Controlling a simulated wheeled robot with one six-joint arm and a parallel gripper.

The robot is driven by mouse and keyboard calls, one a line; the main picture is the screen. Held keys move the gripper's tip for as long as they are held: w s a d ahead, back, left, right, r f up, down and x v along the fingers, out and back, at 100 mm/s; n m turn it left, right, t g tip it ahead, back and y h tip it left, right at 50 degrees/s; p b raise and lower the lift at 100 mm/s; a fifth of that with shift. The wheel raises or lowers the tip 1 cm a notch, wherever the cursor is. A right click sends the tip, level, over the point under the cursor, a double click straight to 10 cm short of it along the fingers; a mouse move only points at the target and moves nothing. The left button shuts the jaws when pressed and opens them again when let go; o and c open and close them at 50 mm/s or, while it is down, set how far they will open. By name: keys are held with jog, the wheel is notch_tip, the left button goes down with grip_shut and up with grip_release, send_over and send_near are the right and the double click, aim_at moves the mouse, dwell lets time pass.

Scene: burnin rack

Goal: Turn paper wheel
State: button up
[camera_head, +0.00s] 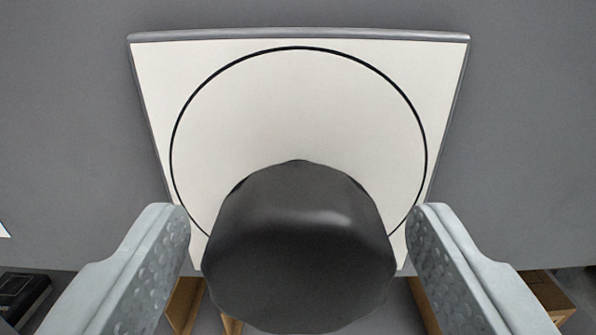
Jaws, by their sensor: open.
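A white square panel (298,110) with a thin black circle drawn on it fills the upper middle of the view. In front of its lower part is a large dark grey rounded knob (298,245) with a faceted edge, which I take for the wheel. My gripper (298,216) is open, with one pale grey finger on each side of the knob. A narrow gap shows between each finger and the knob's side. The knob hides the lower part of the circle and the panel's middle bottom edge.
A plain grey wall (530,120) surrounds the panel. Brown wooden-looking pieces (186,303) show below the panel. A dark box-like object (22,292) is at the lower left, and a brown box (548,292) is at the lower right.

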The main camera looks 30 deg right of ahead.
jog(key=shift+w+d, duration=0.3)
jog(key=shift+w, duration=0.2)
jog(key=c, duration=1)
jog(key=shift+m, duration=0.4)
